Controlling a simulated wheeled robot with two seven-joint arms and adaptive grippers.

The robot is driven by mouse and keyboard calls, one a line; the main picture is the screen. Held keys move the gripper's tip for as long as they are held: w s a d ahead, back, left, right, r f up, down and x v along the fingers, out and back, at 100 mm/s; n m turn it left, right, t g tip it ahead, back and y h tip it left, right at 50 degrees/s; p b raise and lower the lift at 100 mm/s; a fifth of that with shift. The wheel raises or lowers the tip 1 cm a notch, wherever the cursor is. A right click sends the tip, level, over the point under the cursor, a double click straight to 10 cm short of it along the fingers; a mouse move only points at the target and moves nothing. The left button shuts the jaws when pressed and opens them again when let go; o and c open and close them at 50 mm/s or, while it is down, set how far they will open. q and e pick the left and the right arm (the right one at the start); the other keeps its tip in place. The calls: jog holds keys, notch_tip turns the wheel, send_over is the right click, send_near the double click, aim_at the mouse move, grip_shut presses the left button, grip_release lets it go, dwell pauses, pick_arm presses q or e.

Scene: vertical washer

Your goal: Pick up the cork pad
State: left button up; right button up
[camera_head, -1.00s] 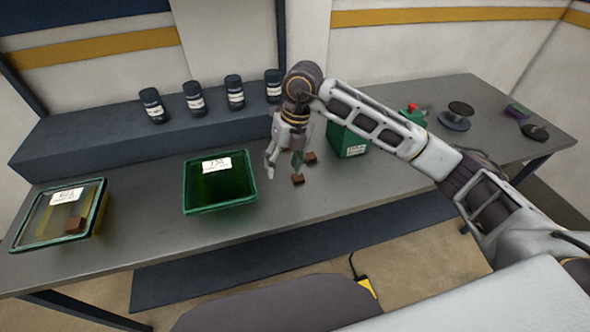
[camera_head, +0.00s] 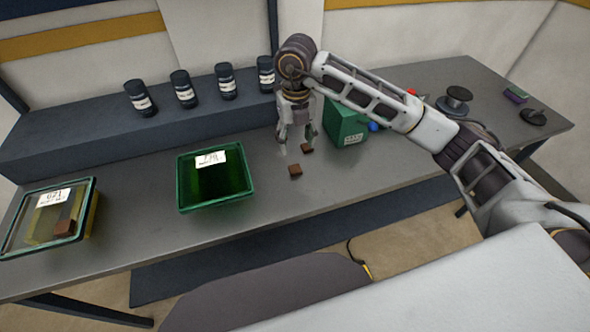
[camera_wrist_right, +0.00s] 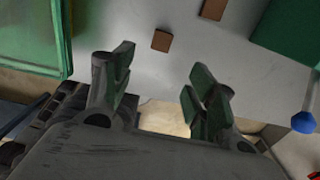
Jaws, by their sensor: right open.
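Two small brown cork-coloured pads lie on the grey table between the green tray and the green box. The nearer pad (camera_head: 295,171) also shows in the right wrist view (camera_wrist_right: 162,41), just beyond the gap between the fingertips. The farther pad (camera_head: 306,149) shows at the top of the wrist view (camera_wrist_right: 213,9). My right gripper (camera_head: 297,142) is open and empty, pointing down above the table close to the pads. Its two separated fingers also show in the wrist view (camera_wrist_right: 160,80). A similar brown piece (camera_head: 64,227) sits inside the glass container. My left gripper is not in view.
The green tray (camera_head: 181,190) stands left of the pads, the labelled glass container (camera_head: 92,190) farther left. A green box (camera_head: 345,122) with a blue knob (camera_head: 374,126) stands right of the gripper. Several dark bottles (camera_head: 183,88) line the raised shelf (camera_head: 60,140). The front table edge is near.

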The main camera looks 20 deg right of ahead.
send_over(295, 170)
jog(key=f, duration=0.6)
jog(key=shift+s+d+f+p, duration=0.1)
jog(key=shift+s+f+p, duration=0.1)
jog(key=shift+p, duration=0.15)
jog(key=shift+f, duration=0.5)
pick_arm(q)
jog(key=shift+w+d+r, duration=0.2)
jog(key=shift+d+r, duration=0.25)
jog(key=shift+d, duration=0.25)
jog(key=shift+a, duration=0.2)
pick_arm(e)
jog(key=shift+f, duration=0.1)
jog(key=shift+f, duration=0.2)
pick_arm(q)
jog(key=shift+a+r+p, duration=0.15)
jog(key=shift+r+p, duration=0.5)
jog(key=shift+p, duration=0.05)
pick_arm(e)
jog(key=shift+w+f, duration=0.15)
jog(key=shift+f, duration=1.05)
jog(key=shift+w+f, duration=0.1)
jog(key=shift+f, duration=1.05)
jog(key=c, duration=0.7)
